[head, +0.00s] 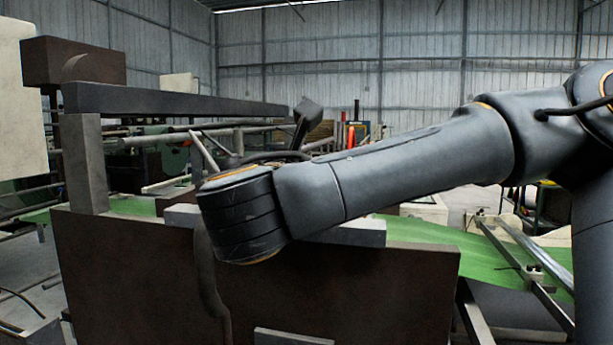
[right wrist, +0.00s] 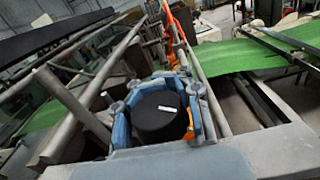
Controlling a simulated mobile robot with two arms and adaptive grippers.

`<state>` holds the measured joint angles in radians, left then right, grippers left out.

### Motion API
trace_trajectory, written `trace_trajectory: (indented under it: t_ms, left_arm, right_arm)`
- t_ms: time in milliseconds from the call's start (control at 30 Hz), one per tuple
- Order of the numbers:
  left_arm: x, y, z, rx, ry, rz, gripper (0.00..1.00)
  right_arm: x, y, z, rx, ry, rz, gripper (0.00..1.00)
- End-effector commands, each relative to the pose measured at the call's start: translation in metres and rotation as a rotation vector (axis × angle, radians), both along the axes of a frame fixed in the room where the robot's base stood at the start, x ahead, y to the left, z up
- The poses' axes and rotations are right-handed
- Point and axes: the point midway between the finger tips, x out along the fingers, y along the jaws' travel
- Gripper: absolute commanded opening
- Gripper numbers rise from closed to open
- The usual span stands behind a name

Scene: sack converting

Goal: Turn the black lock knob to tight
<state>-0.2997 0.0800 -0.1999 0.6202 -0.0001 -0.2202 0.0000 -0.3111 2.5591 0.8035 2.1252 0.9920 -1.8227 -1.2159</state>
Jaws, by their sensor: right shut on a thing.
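The black lock knob (right wrist: 160,122) is a short round cylinder with a small white mark on its top, seen in the middle of the right wrist view. My right gripper (right wrist: 164,108) has its blue-grey fingers around the knob's sides and is shut on it. The mark lies nearly level across the picture, slightly tilted. In the head view my right arm comes in from the right and its wrist hides the knob and the fingers. My left gripper is in neither view.
A dark brown machine panel (head: 140,275) stands in front, below my right wrist. A dark horizontal beam (head: 175,101) runs behind it at left. Metal rails (right wrist: 205,90) pass close beside the gripper. A green surface (head: 450,240) lies at right.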

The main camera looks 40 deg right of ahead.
Motion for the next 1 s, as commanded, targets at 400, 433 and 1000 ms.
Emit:
trace_trajectory:
  t_ms: [400, 433, 1000]
  left_arm:
    - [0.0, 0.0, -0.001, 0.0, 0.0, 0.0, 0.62]
    - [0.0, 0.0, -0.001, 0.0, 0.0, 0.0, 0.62]
    - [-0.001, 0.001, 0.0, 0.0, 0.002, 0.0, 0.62]
  right_arm:
    - [0.0, 0.002, -0.003, 0.0, 0.009, 0.0, 0.21]
    - [0.0, 0.002, -0.003, -0.001, 0.009, 0.001, 0.27]
    - [0.0, 0.001, 0.016, 0.001, -0.003, -0.003, 0.46]
